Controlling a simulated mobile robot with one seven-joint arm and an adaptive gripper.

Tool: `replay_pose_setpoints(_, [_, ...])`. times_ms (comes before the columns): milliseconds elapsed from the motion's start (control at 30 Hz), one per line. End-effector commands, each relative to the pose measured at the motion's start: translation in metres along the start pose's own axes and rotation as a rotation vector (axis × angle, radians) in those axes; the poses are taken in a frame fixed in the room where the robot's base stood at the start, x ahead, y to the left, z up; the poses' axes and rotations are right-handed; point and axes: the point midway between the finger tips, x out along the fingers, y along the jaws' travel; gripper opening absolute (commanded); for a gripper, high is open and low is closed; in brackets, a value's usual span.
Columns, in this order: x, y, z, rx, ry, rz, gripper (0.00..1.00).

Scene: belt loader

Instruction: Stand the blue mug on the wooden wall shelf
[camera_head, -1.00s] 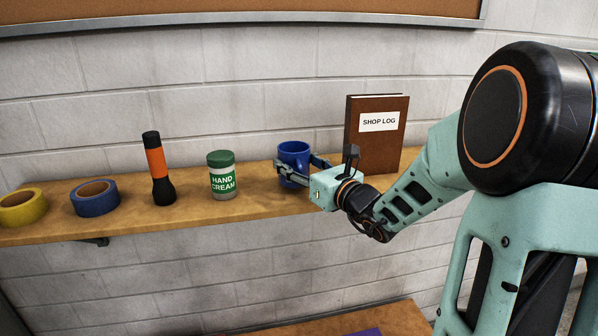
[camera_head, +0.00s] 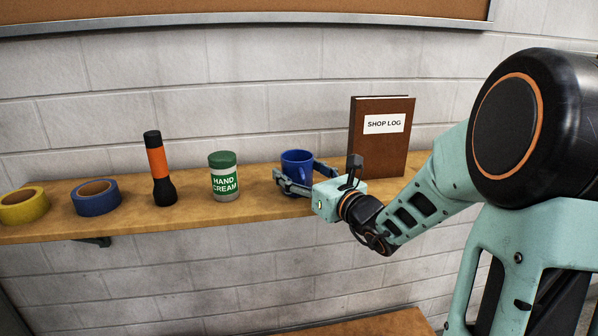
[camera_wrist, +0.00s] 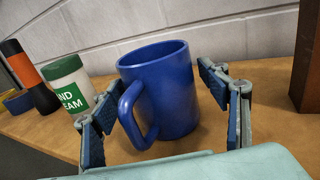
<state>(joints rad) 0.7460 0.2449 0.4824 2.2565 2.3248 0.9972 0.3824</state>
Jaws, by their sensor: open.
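The blue mug (camera_head: 297,160) stands upright on the wooden wall shelf (camera_head: 130,216), between the hand cream jar and the shop log book. In the wrist view the mug (camera_wrist: 172,90) shows its handle toward the camera and to the left. My gripper (camera_head: 300,180) is at the shelf's front edge, with its fingers open on either side of the mug's near part. In the wrist view a gap shows between the right finger and the mug, and the left finger is close to the handle. The mug's lower part is partly hidden by my gripper in the head view.
A hand cream jar (camera_head: 224,177), an orange and black flashlight (camera_head: 158,170), blue tape (camera_head: 96,203) and yellow tape (camera_head: 22,210) stand to the left. The shop log book (camera_head: 380,150) stands upright close on the right. A lower wooden surface (camera_head: 370,325) shows below.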

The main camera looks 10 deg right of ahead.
Motion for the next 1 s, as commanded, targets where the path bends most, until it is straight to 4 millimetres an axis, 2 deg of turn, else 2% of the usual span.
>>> replay_pose_setpoints(167, [0.0,0.0,0.005,0.0,0.0,0.0,0.68])
replay_pose_setpoints(367, [-0.032,-0.001,0.001,-0.003,0.0,-0.004,0.68])
replay_pose_setpoints(700, [-0.1,-0.001,0.002,-0.002,-0.001,-0.004,0.68])
replay_pose_setpoints(833, [-0.114,-0.001,0.002,-0.002,-0.001,-0.002,0.68])
replay_pose_setpoints(1000, [-0.12,0.0,0.002,0.001,-0.001,0.0,0.68])
